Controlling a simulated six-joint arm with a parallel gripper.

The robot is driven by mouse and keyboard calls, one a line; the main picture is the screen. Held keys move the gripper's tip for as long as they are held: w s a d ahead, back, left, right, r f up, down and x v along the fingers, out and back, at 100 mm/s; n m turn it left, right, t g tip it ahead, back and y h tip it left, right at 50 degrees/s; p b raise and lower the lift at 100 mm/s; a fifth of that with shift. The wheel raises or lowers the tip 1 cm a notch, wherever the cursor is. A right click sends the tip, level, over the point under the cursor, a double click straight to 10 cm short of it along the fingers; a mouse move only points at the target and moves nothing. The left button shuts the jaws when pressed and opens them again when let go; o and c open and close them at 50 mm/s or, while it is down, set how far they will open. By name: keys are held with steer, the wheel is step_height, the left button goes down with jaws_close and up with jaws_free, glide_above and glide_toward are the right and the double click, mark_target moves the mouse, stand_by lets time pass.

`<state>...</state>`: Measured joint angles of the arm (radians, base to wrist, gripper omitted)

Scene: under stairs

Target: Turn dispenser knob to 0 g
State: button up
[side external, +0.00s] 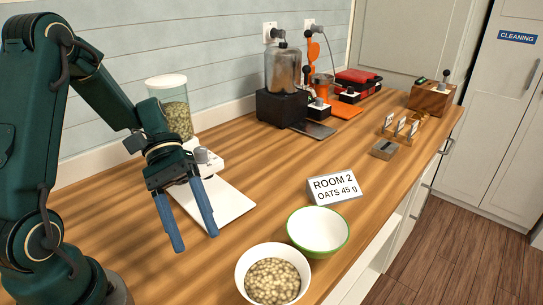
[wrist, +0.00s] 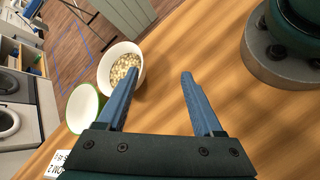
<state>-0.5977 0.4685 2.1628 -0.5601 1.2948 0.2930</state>
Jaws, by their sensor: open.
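The nearest dispenser has a clear jar (side external: 176,112) of greenish pellets above a white body and a flat white plate (side external: 234,198). A grey knob (side external: 203,156) shows on its white front, just right of my gripper's wrist. Its dial marks are too small to read, and part of the body is hidden behind my arm. My gripper (side external: 195,240) is open and empty, its two blue fingers pointing down in front of the plate. In the wrist view, my gripper (wrist: 158,72) has nothing between its fingers, and the dispenser is not in view.
A white bowl of pellets (side external: 272,276), a green-rimmed empty bowl (side external: 318,231) and a "ROOM 2 OATS 45 g" card (side external: 334,189) stand at the front. A black-based dispenser (side external: 283,108), an orange one (side external: 347,111) and a wooden box (side external: 431,100) stand farther back. The counter's middle is clear.

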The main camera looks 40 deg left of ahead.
mark_target(237, 280)
steer(key=w+n+h, duration=0.1)
steer(key=w+a+f+n+t+h, duration=0.1)
steer(key=h, duration=0.1)
steer(key=shift+a+f+n, duration=0.1)
steer(key=shift+f+n, duration=0.2)
steer(key=shift+n, duration=0.1)
steer(key=shift+h, duration=0.3)
steer(key=x, duration=1.1)
steer(key=shift+w, duration=0.15)
